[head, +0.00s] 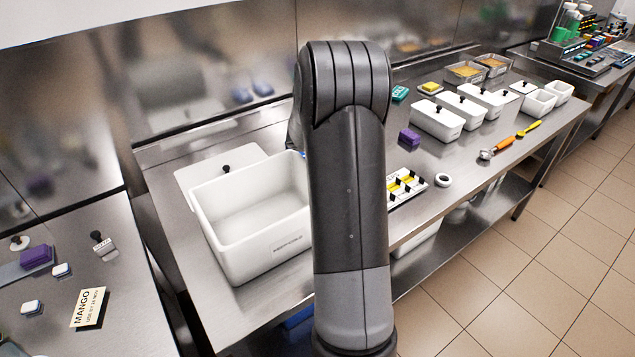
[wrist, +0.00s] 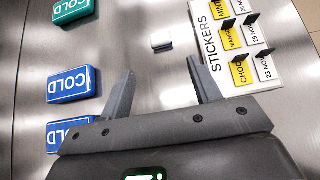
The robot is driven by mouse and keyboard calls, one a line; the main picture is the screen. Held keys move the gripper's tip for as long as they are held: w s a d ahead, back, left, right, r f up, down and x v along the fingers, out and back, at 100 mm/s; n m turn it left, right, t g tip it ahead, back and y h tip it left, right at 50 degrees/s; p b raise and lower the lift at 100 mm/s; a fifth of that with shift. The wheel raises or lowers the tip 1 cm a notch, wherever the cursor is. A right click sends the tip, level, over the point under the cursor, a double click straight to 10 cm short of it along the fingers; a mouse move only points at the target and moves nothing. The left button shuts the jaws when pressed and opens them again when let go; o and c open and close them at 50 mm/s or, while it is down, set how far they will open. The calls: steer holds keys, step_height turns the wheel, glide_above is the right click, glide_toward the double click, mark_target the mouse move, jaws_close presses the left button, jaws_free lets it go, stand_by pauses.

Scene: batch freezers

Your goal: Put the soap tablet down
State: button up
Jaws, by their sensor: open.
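In the wrist view, a small white tablet (wrist: 162,40), likely the soap tablet, lies on the steel counter. My gripper (wrist: 160,69) is open with nothing between its fingers. The tablet is just beyond the fingertips, roughly in line with the gap, apart from both fingers. In the head view, my arm hides the gripper and the tablet near it. Two similar small white-and-blue pieces (head: 61,270) and (head: 31,308) sit on the left counter there.
A green COLD pack (wrist: 74,10) and blue COLD packs (wrist: 72,84) lie left of my fingers. A sticker board (wrist: 245,45) is to the right. In the head view, a large white tub (head: 255,240) stands left of my arm, and several lidded tubs (head: 437,120) stand right.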

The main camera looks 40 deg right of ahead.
steer(key=s+a+r+m+t+y, duration=0.1)
steer(key=s+a+r+m+y, duration=0.1)
steer(key=s+a+r+m, duration=0.55)
steer(key=s+a+r+m+t+y, duration=0.15)
steer(key=a+r, duration=0.35)
steer(key=a, duration=0.6)
steer(key=s+a+r+m+t+y, duration=0.1)
steer(key=s+a+m+y, duration=0.2)
steer(key=s+a, duration=0.5)
steer(key=s+a+r+m+t+y, duration=0.2)
steer(key=s+a+m+y, duration=0.2)
steer(key=a, duration=0.8)
steer(key=s+m, duration=0.2)
steer(key=s, duration=0.2)
steer(key=shift+a, duration=0.35)
steer(key=shift+r, duration=0.1)
steer(key=shift+c, duration=0.7)
